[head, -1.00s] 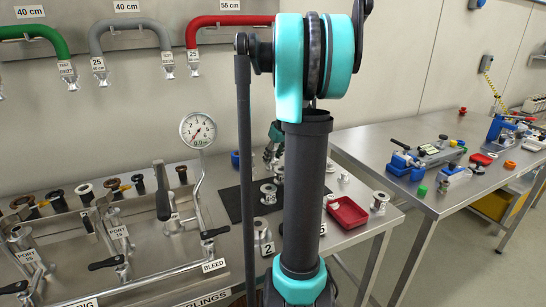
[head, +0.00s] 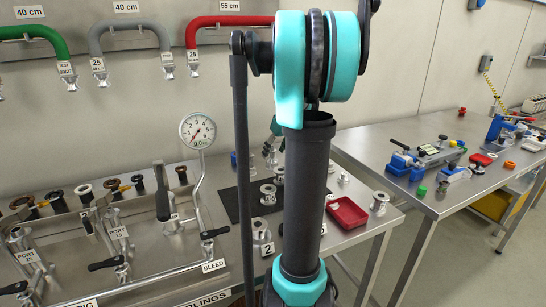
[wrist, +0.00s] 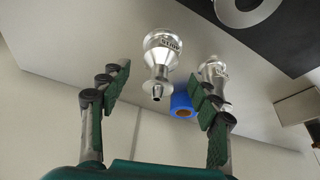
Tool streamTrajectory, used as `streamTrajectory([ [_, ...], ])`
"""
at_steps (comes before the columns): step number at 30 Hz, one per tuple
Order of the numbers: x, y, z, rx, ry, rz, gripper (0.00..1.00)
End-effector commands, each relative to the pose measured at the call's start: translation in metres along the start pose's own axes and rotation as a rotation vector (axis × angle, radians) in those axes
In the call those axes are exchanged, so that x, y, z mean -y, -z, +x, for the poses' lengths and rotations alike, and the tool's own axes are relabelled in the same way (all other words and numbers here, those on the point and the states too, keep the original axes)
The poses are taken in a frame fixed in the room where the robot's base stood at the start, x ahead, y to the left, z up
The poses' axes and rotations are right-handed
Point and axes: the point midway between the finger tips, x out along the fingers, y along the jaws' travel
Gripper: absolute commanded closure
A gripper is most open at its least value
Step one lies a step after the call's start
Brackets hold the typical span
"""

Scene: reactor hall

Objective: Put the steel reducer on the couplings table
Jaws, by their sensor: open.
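In the wrist view a shiny steel reducer (wrist: 162,52), wide at one end with a narrow stepped tip and a label on its body, shows ahead of and between the fingers of my gripper (wrist: 155,108). The fingers are spread apart and I see no contact with it. A second steel fitting (wrist: 214,72) shows partly behind the right finger. In the head view my gripper is mostly hidden behind my own arm; a teal part of it (head: 275,127) shows over the back of the couplings table (head: 345,240).
A blue ring (wrist: 182,104) lies close to the reducer. A black mat (head: 230,204) carries steel fittings (head: 268,192). A red tray (head: 346,213) and another fitting (head: 379,203) sit at the table's right. The pressure gauge (head: 198,130) and piping stand at left.

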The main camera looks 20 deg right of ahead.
Motion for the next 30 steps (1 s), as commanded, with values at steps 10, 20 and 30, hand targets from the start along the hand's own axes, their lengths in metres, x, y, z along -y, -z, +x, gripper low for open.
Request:
streamTrajectory([
  [10,0.000,-0.001,-0.069,0.001,0.000,0.002,0.38],
  [20,0.000,0.000,-0.089,0.000,0.000,0.000,0.38],
  [30,0.000,0.000,-0.088,0.000,0.000,0.000,0.38],
])
